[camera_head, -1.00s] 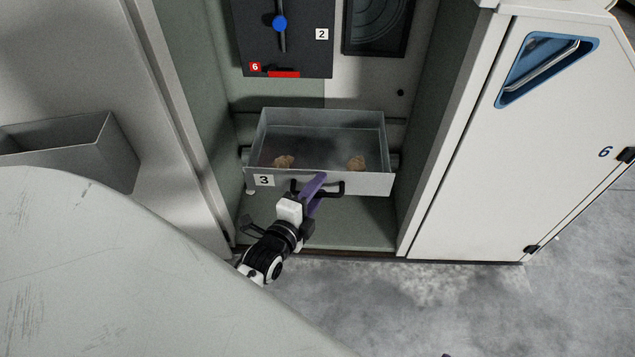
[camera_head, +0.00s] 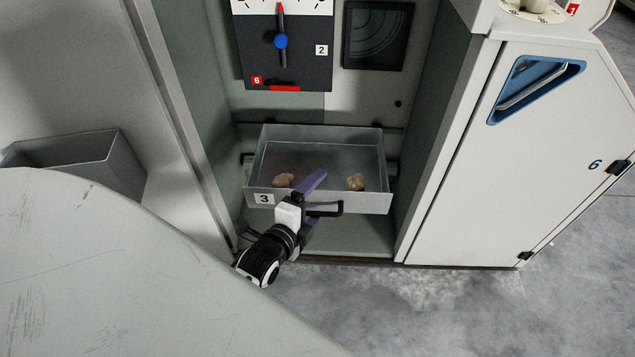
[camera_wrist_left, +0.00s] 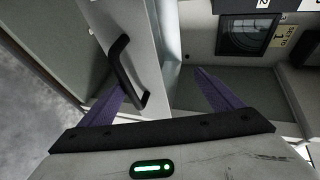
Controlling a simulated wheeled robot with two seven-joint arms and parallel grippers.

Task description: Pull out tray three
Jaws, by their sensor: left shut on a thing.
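Tray three (camera_head: 330,203) is a grey open metal tray with a "3" label (camera_head: 264,198) and a black handle (camera_head: 325,210) on its front. My left gripper (camera_head: 312,207) is at the tray's front, left of the handle's middle, with one purple finger reaching over the front rim. In the left wrist view the purple fingers are apart, with the tray's front wall (camera_wrist_left: 128,30) and the handle (camera_wrist_left: 122,68) between them. It is shut on tray three; the exact contact is unclear. My right gripper is out of view.
A panel (camera_head: 283,72) with a blue-knobbed lever and a "2" label is above the tray. A white cabinet door (camera_head: 500,180) marked 6 stands at the right. A grey bin (camera_head: 80,160) is at the left. Grey floor in front is clear.

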